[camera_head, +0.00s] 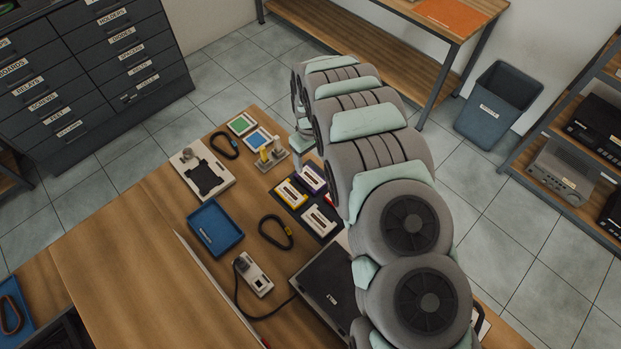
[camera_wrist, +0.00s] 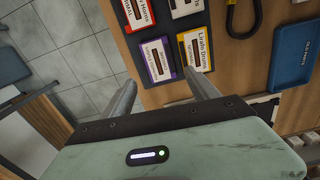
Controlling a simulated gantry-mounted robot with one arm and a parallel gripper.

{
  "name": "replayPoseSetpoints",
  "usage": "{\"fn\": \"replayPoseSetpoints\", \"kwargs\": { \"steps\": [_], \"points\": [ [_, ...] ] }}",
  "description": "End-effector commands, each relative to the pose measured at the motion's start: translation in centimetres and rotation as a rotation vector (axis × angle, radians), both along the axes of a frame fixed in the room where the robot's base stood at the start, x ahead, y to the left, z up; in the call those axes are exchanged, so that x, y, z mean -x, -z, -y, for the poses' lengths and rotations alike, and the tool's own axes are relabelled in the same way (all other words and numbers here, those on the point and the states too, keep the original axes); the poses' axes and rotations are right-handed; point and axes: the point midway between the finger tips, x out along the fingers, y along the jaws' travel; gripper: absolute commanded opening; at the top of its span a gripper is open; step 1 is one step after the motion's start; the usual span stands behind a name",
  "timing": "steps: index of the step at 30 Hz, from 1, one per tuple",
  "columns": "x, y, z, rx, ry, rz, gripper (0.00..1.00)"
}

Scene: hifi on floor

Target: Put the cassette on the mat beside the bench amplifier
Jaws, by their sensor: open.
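Several labelled cassettes lie on a dark mat (camera_head: 298,211) on the wooden bench. The purple cassette (camera_head: 311,177) and yellow cassette (camera_head: 289,193) lie side by side. A dark-topped box (camera_head: 328,283), possibly the bench amplifier, stands in front of the mat.
A blue tray (camera_head: 214,228), black cable loop (camera_head: 274,232), corded device (camera_head: 254,274) and pale fixture (camera_head: 205,172) are on the bench. An orange mat (camera_head: 452,14) lies on the back table. Electronic units, including a grey one (camera_head: 562,172), stand on right shelves. A bin (camera_head: 497,105) is on the floor.

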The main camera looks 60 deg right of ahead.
Motion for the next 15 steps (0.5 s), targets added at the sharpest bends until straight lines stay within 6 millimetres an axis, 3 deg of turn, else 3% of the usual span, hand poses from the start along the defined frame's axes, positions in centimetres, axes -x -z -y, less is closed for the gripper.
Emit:
{"fn": "replayPoseSetpoints", "kwargs": {
  "steps": [7,15],
  "points": [
    [0.2,1.2,-0.1,0.004,-0.058,-0.004,0.69],
    [0.2,4.6,-0.1,0.002,-0.054,-0.003,0.69]
  ]
}}
